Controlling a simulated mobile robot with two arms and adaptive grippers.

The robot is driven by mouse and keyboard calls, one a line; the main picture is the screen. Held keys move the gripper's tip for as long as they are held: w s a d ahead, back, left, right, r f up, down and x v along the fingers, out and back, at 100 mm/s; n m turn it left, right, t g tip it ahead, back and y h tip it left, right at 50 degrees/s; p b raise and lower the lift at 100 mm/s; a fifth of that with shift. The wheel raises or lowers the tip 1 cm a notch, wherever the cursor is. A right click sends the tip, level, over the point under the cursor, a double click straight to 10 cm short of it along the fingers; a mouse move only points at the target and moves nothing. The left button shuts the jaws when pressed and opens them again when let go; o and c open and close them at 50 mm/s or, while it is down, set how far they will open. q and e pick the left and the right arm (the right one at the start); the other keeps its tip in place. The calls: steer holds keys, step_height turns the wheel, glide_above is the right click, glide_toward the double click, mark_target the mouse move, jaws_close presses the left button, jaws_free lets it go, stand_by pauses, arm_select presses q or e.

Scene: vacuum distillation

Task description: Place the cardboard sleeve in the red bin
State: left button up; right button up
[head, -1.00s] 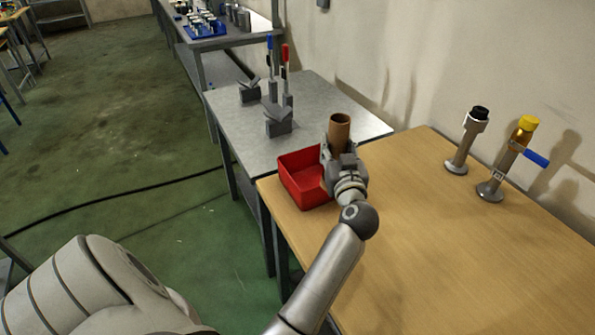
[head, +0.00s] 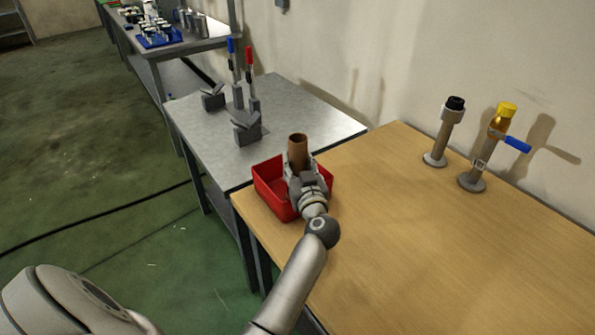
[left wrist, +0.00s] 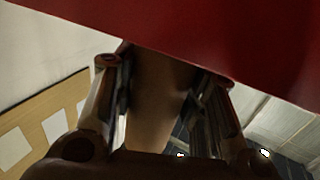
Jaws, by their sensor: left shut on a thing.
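The cardboard sleeve (head: 298,150) is a brown open tube, standing about upright in my left gripper (head: 302,170). The gripper is shut on it, and the sleeve's upper end sticks out above the fingers. The red bin (head: 265,187) is an open box at the left edge of the wooden table. In the head view the gripper and sleeve are over the bin and hide much of its inside. In the left wrist view the sleeve (left wrist: 158,95) is between the two fingers, and a red surface of the bin (left wrist: 220,30) fills the top. My right gripper is not in view.
On the wooden table (head: 420,240) stand a dark-capped tube on a stand (head: 445,135) and a yellow-capped one with a blue handle (head: 490,150). A grey metal table (head: 300,110) behind holds clamps with blue and red handles. The table's middle is clear.

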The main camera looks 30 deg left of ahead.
arm_select(q)
steer(key=shift+f, duration=0.45)
steer(key=o, duration=1.1)
steer(key=shift+f, duration=0.2)
steer(key=shift+c, duration=0.2)
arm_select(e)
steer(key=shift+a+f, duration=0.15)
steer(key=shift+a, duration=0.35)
arm_select(q)
steer(key=shift+r, duration=0.1)
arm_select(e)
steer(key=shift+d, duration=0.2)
